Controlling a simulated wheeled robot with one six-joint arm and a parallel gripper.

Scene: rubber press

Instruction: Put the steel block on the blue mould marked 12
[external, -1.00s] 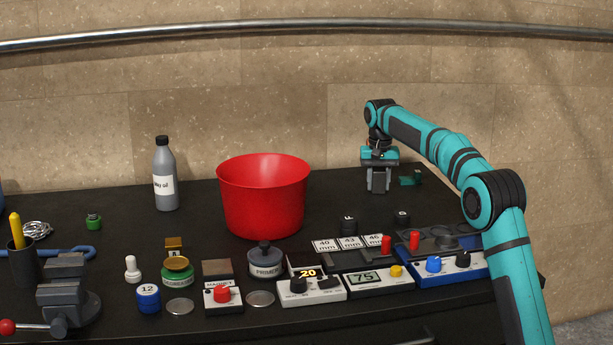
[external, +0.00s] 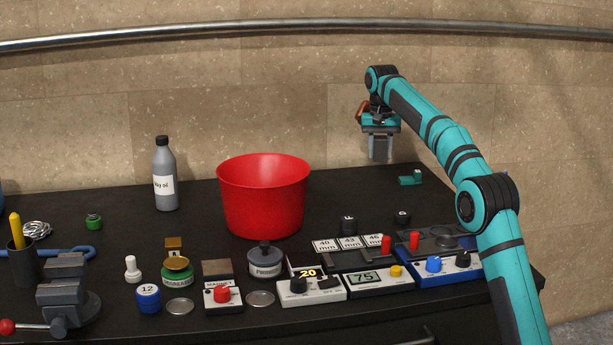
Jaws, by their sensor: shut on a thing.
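My gripper (external: 380,153) is raised above the back right of the bench, to the right of the red bucket. It is shut on the grey steel block (external: 380,146), which hangs below the teal gripper body, clear of the bench top. The fingers and block are close in colour, so their edges are hard to tell apart. The blue mould marked 12 (external: 148,299) stands upright at the front left of the bench, far from my gripper. Its top is a pale disc with the number on it.
The large red bucket (external: 263,200) stands between my gripper and the mould. A grey bottle (external: 165,175) stands behind. Around the mould are a white peg (external: 132,270), a green-and-gold tin (external: 177,274), a metal disc (external: 180,307) and a vise (external: 65,290). A small teal piece (external: 410,180) lies back right.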

